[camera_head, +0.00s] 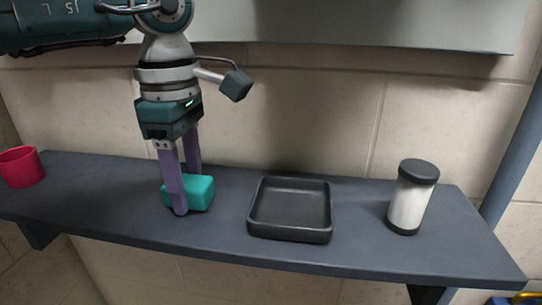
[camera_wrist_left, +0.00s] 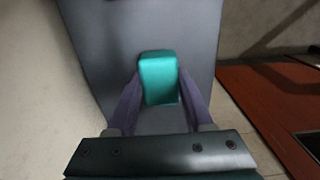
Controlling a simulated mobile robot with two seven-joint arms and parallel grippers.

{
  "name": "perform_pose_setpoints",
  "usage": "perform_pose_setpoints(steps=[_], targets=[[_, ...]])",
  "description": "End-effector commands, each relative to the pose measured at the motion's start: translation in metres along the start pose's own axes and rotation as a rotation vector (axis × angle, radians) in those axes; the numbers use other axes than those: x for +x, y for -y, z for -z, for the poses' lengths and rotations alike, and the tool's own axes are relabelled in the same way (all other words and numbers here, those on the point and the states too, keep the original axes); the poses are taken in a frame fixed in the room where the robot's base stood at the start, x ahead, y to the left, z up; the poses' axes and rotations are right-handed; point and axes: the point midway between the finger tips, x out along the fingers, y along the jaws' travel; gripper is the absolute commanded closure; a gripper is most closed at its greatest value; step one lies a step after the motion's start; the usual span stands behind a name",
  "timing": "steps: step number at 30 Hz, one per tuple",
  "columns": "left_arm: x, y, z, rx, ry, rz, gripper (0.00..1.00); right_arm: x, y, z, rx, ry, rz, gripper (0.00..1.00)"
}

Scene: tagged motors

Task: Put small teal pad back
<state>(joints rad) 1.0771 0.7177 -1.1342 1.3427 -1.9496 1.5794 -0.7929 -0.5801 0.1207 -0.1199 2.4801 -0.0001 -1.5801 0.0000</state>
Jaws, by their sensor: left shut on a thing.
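The small teal pad (camera_head: 201,193) is a rounded block at shelf height, left of the black tray. My left gripper (camera_head: 187,200) points down with its purple fingers on either side of the pad, shut on it. In the left wrist view the pad (camera_wrist_left: 158,78) sits between the fingertips of the gripper (camera_wrist_left: 158,92). I cannot tell whether the pad touches the shelf or is just above it. My right gripper is not in view.
An empty black tray (camera_head: 289,237) stands mid-shelf. A white jar with a dark lid (camera_head: 408,204) stands right of it, and a red cup (camera_head: 21,168) at the far left. The dark shelf (camera_head: 110,190) is clear between cup and pad. A wall is behind.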

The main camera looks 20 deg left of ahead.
Motion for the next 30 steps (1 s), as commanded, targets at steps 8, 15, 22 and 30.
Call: perform_pose_setpoints(steps=[8, 15, 22, 30], targets=[[0.005, 0.000, 0.000, 0.000, 0.000, 0.000, 1.00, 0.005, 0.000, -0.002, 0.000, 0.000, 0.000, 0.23], [0.003, 0.000, 0.000, 0.000, 0.000, 0.001, 0.23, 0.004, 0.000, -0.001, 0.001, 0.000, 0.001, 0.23], [0.003, 0.000, 0.000, 0.000, 0.000, 0.001, 0.19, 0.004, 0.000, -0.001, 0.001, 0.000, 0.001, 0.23], [-0.019, -0.001, 0.000, 0.000, 0.002, -0.005, 0.19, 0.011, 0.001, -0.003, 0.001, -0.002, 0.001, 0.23]])
